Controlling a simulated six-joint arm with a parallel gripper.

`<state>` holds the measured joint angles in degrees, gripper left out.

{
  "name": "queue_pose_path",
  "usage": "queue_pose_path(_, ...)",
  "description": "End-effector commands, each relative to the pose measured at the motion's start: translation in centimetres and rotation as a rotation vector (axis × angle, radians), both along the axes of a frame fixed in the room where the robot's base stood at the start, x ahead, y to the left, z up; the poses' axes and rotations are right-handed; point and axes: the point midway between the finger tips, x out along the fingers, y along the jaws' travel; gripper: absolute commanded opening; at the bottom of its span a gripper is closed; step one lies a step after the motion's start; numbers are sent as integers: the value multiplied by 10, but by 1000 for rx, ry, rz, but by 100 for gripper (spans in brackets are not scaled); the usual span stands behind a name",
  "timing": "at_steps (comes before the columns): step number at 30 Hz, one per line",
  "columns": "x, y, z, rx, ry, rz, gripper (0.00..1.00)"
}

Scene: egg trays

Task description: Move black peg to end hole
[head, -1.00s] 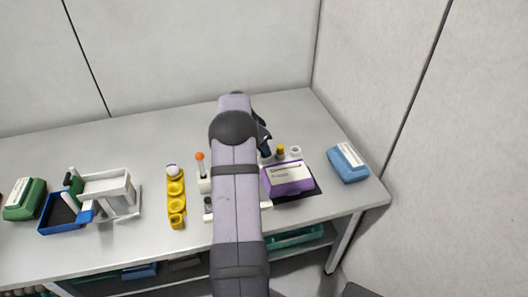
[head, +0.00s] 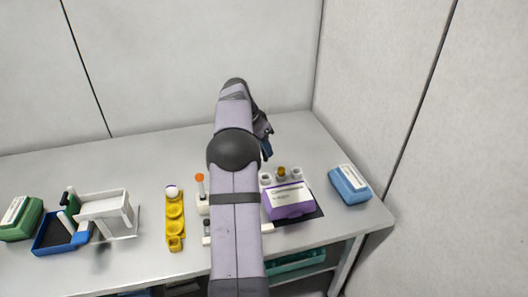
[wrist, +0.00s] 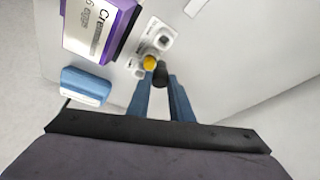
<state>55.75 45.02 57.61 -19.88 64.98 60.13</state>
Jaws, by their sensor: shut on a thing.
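My gripper (wrist: 160,84) is shut on the black peg (wrist: 161,76), which sits between the blue fingertips in the wrist view. The head view shows my gripper (head: 267,150) above and behind the white holder; the peg is hard to make out there. The white holder (wrist: 157,37) has a row of round holes. A yellow peg (wrist: 150,62) stands in its middle hole, and it also shows in the head view (head: 281,171). The holes on either side of it look empty. The black peg appears close beside the yellow peg; I cannot tell whether they touch.
A purple egg carton (head: 288,203) stands just in front of the holder, and a blue carton (head: 350,185) is to the right. Left of my arm are an orange-topped peg (head: 200,180), a yellow tray (head: 174,226) with a white ball, and a blue tray (head: 50,244). The table's back is clear.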

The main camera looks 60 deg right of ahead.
Motion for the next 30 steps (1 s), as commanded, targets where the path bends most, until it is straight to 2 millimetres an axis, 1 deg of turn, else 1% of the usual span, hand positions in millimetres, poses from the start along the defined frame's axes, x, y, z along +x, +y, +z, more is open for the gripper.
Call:
queue_pose_path(5, -11, -5, 13, 0, 0, -19, 0)
queue_pose_path(8, -25, -9, 14, 3, 2, -43, 0)
queue_pose_path(10, -38, -10, 12, 5, 3, -63, 0)
queue_pose_path(15, -74, -15, -1, 6, 3, -121, 0)
queue_pose_path(18, -92, -18, -12, 5, 2, -150, 0)
queue_pose_path(22, -110, -25, -28, 5, 2, -174, 0)
queue_pose_path(24, -117, -32, -39, 5, 2, -172, 0)
queue_pose_path(26, -114, -40, -51, 2, 1, -152, 0)
queue_pose_path(27, -110, -46, -54, -1, -1, -137, 0)
queue_pose_path(28, -107, -49, -56, -1, -1, -126, 0)
queue_pose_path(30, -102, -58, -52, -4, -2, -105, 0)
